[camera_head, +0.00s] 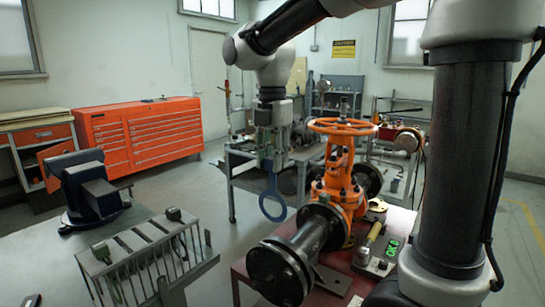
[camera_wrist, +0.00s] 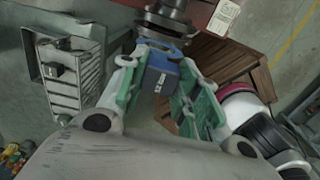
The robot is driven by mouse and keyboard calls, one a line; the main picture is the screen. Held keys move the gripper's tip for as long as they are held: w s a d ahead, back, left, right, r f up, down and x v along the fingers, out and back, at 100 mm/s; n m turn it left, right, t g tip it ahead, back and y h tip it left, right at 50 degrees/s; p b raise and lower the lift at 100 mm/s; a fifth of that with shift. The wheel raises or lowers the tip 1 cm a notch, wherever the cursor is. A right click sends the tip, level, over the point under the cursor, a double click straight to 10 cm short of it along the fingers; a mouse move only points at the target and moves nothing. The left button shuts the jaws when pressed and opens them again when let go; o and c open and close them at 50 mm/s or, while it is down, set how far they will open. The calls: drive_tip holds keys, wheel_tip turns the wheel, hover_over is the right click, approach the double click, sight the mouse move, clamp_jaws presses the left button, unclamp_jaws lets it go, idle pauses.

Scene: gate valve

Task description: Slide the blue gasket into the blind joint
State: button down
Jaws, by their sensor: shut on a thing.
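The blue gasket (camera_head: 273,206) is a flat ring with a tab on top. It hangs upright below my gripper (camera_head: 271,163), which is shut on its tab. In the wrist view the blue tab (camera_wrist: 160,72) sits between the green finger pads of my gripper (camera_wrist: 162,85). The blind joint (camera_head: 277,272) is the dark bolted flange pair at the near end of the pipe below the orange gate valve (camera_head: 340,165). The gasket is in the air, apart from the joint, up and slightly left of it in the head view. The joint's gap is not clear.
A red table (camera_head: 245,275) carries the valve and a small panel with a green display (camera_head: 392,247). At left a grey bench (camera_head: 45,255) holds a vise (camera_head: 95,188) and a slotted rack (camera_head: 140,245). An orange tool cabinet (camera_head: 155,130) stands behind.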

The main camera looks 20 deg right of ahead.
drive_tip(key=shift+d, duration=0.95)
